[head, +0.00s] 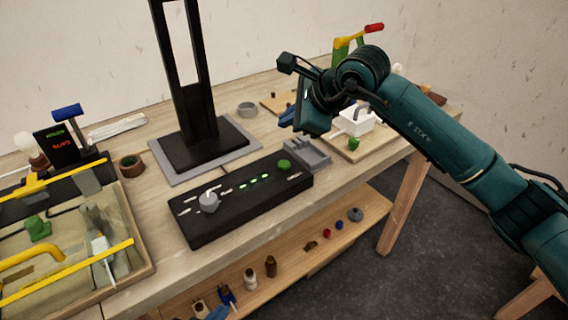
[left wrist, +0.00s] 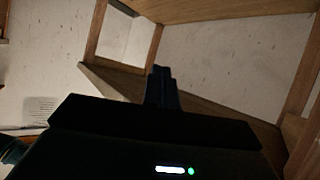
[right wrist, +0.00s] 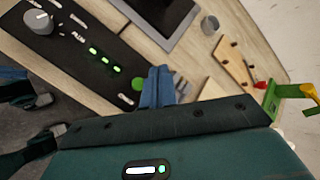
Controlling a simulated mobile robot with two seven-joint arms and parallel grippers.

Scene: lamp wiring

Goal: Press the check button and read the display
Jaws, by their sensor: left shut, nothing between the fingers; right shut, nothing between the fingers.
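The black panel (head: 235,215) lies on the workbench with a grey knob (head: 208,201), lit green bars (head: 255,182) and a green round button (head: 284,165) at its right end. My right gripper (head: 287,116) is shut and empty, above and behind the button. In the right wrist view its blue fingertips (right wrist: 157,72) appear beside the green button (right wrist: 138,83), partly overlapping the panel's end; contact cannot be told. A dark display (head: 56,139) at the left shows small green and red characters, too small to read. My left gripper (left wrist: 164,74) is shut and empty, pointing towards wooden framework.
A black lamp stand (head: 203,145) rises behind the panel. A grey tray (head: 308,153) sits beside the button end. A glass-topped box with yellow bars (head: 70,262) stands at left. A lower shelf (head: 345,225) holds small parts.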

